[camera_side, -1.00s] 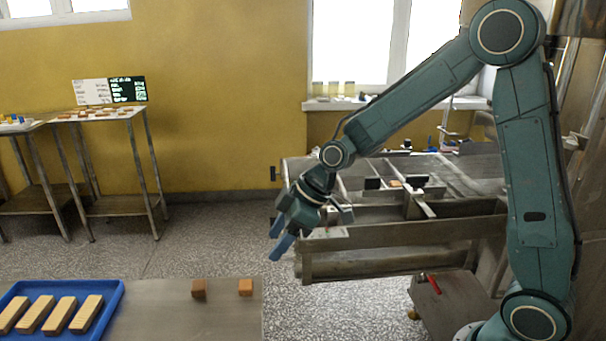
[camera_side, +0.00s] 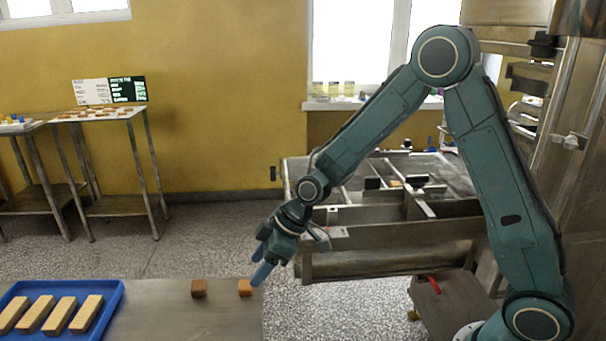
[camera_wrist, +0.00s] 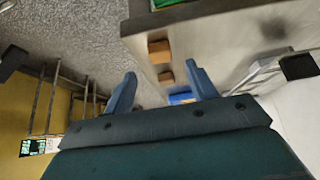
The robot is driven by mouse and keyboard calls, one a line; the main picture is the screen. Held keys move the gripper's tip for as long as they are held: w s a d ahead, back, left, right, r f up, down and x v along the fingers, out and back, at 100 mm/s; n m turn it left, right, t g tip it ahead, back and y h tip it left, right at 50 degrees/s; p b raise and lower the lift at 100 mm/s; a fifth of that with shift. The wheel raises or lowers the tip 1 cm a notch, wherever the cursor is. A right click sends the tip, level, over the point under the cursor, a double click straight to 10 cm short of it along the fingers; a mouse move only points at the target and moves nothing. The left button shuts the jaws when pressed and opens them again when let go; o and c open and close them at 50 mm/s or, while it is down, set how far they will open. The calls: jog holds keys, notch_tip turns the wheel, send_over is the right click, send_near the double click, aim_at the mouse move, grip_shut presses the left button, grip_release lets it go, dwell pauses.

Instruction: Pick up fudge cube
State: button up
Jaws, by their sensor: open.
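Two brown fudge cubes rest on the steel table (camera_side: 150,312) in the side view. The right cube (camera_side: 245,288) is near the table's right end, and the left cube (camera_side: 199,288) is a short way to its left. My gripper (camera_side: 259,276) is open, its blue fingers tilted down to the left, close to the right cube; whether they touch cannot be told. In the wrist view both cubes, one nearer (camera_wrist: 159,51) and one farther (camera_wrist: 166,78), appear beyond and between the open fingers (camera_wrist: 163,85). Nothing is held.
A blue tray (camera_side: 118,298) with several pale bars stands at the table's left. The steel mesh machine (camera_side: 400,238) stands behind my gripper to the right. Bare table lies between the tray and the left cube. Side tables (camera_side: 120,206) stand far back left.

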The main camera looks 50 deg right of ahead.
aim_at(245, 284)
jog(key=shift+x, duration=2.6)
jog(key=c, duration=0.9)
